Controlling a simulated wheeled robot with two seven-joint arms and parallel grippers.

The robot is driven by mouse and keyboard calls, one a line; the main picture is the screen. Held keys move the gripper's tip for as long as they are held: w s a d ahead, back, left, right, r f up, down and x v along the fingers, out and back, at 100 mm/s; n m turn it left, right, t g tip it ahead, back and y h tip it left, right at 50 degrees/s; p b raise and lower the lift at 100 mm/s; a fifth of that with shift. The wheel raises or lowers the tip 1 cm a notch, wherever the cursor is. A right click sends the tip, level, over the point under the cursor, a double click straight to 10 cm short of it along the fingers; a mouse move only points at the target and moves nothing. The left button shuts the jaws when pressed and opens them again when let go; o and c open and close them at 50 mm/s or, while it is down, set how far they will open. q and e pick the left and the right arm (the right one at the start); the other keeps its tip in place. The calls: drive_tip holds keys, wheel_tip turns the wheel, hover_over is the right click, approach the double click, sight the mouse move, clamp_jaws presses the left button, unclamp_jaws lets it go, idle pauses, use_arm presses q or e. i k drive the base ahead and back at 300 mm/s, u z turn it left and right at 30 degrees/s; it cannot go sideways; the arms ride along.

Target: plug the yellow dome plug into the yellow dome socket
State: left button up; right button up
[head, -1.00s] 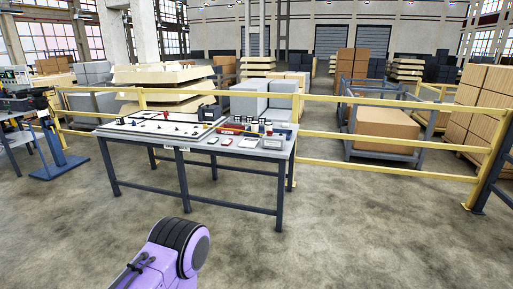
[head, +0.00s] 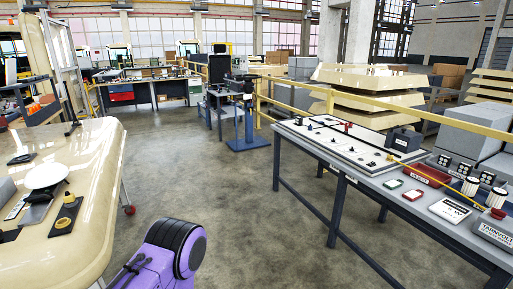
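I cannot make out a yellow dome plug or a yellow dome socket for certain. Neither gripper shows in the head view. Only a purple and black link of my own arm is at the bottom.
The cream panel (head: 98,150) carries a white disc (head: 46,175) and dark parts. The grey table holds a white board (head: 345,140), a red box (head: 425,174) and a label box (head: 492,231). Open concrete floor (head: 230,185) lies between. A blue-based stand (head: 249,143) is farther back.

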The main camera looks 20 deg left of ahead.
sight(69, 198)
drive_tip(key=u, duration=1)
drive_tip(key=i, duration=0.9)
drive_tip(key=u, duration=0.65)
